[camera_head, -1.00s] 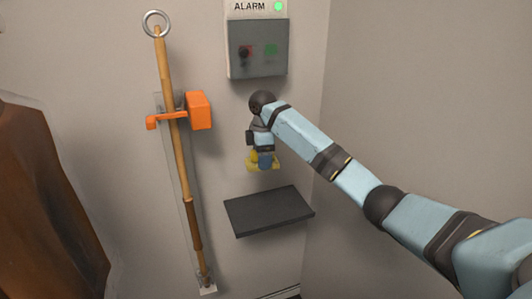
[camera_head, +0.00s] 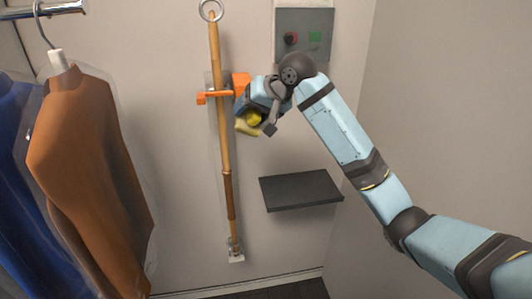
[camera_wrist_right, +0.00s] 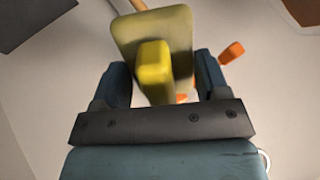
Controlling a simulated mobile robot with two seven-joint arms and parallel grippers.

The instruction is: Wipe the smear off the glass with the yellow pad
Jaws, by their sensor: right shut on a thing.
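My right gripper (camera_head: 256,112) is shut on the yellow pad (camera_head: 247,127) in the head view, just right of the wooden pole and below the alarm box. The right wrist view shows the pad's flat pale-yellow plate (camera_wrist_right: 127,38) and its brighter yellow grip block (camera_wrist_right: 153,70) between the two fingers. The pad is held off the shelf. My left gripper is not in view.
A wooden pole (camera_head: 222,150) with an orange bracket (camera_head: 214,97) is on the wall. A dark shelf (camera_head: 300,190) juts out below my right gripper. A grey control box (camera_head: 304,35) is above. A brown garment (camera_head: 85,170) and a blue one (camera_head: 20,190) hang at left.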

